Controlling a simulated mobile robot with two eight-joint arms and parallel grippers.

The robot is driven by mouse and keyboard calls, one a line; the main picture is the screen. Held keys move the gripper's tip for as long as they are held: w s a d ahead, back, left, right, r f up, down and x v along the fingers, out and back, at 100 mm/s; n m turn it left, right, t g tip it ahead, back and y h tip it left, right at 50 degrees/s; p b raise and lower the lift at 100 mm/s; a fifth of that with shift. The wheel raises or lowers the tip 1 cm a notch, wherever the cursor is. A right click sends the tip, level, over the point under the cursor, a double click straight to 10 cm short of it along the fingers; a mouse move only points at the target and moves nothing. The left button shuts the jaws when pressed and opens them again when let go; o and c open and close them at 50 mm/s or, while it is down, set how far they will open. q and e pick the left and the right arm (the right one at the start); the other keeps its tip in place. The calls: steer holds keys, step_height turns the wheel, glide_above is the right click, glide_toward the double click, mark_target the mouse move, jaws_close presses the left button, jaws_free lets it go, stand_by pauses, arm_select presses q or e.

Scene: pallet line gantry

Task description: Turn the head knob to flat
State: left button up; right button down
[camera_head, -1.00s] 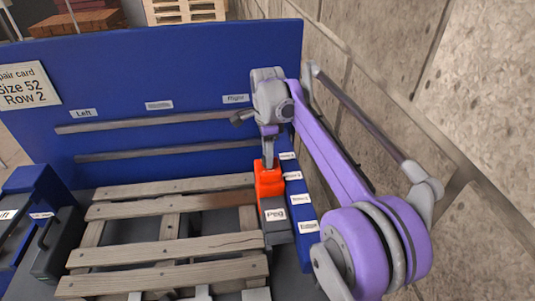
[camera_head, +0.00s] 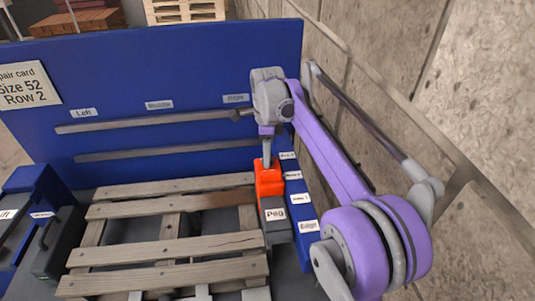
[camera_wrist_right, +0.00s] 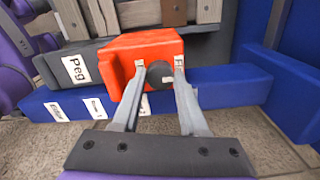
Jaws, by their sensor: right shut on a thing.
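The orange head (camera_head: 268,178) sits at the end of the grey block labelled Peg (camera_head: 275,214), beside the pallet's right edge. In the right wrist view the orange head (camera_wrist_right: 150,55) carries a dark round knob (camera_wrist_right: 160,72). A label beginning "Fl" (camera_wrist_right: 180,62) is partly covered by the right fingertip; another label by the left fingertip is unreadable. My right gripper (camera_head: 267,160) reaches down onto the head from above. In the wrist view its two fingers (camera_wrist_right: 159,75) are shut on the knob, one on each side. The knob's pointing direction is unclear. My left gripper is not in view.
A wooden pallet (camera_head: 170,248) lies left of the head. A blue labelled rail (camera_head: 300,205) runs along the right side. A stone wall (camera_head: 460,100) is close on the right. A dark handled block (camera_head: 58,245) is at left.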

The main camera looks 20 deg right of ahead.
steer(key=shift+c, duration=2.2)
jaws_free()
step_height(320, 180, up, 11)
steer(key=shift+f, duration=0.1)
steer(key=shift+s+f, duration=0.1)
